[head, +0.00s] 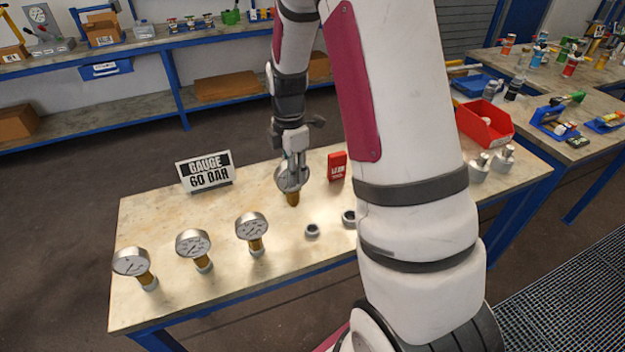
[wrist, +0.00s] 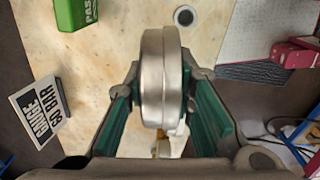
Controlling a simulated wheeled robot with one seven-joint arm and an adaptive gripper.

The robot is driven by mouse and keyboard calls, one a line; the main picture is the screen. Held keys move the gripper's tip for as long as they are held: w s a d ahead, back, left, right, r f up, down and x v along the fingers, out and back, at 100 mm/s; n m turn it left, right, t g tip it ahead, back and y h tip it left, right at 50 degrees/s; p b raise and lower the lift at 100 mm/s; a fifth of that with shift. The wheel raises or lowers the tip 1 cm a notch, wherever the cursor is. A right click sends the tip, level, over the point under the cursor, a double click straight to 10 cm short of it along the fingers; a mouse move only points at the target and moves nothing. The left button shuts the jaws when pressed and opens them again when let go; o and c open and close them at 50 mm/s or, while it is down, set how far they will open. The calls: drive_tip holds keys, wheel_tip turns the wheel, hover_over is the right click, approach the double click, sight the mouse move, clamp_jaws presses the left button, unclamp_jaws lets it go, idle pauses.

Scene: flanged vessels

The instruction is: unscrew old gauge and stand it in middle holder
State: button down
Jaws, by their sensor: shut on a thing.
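My gripper (head: 294,160) is shut on a round steel-rimmed gauge (head: 285,183) with a brass stem (head: 292,199) pointing down. The wrist view shows the gauge (wrist: 161,80) edge-on between the green finger pads of my gripper (wrist: 162,90). The gauge appears held above the table, with its stem clear of any holder. Two small dark-centred grey rings, apparently holders, stand to the right: a near one (head: 312,230) and another (head: 348,217) beside my arm. My arm hides the table beyond them. One ring (wrist: 184,15) also shows in the wrist view.
Three other gauges stand in a row at left: left (head: 131,262), centre (head: 193,243), right (head: 252,226). A "GAUGE 60 BAR" sign (head: 206,172) and a red box (head: 337,166) stand behind. Metal fittings (head: 479,170) and a red bin (head: 486,122) are right.

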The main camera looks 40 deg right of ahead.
drive_tip(key=s+n, duration=0.1)
drive_tip(key=s+d+n, duration=0.1)
drive_tip(key=s+n, duration=0.1)
drive_tip(key=s+d+n, duration=0.1)
drive_tip(key=s, duration=0.1)
drive_tip(key=shift+f+n, duration=0.25)
drive_tip(key=shift+n, duration=0.05)
drive_tip(key=shift+d+f+b, duration=0.15)
drive_tip(key=shift+f+b, duration=0.15)
drive_tip(key=shift+f, duration=2.2)
drive_tip(key=shift+p, duration=0.45)
drive_tip(key=shift+f, duration=0.35)
drive_tip(key=shift+f, duration=0.35)
drive_tip(key=shift+f, duration=0.65)
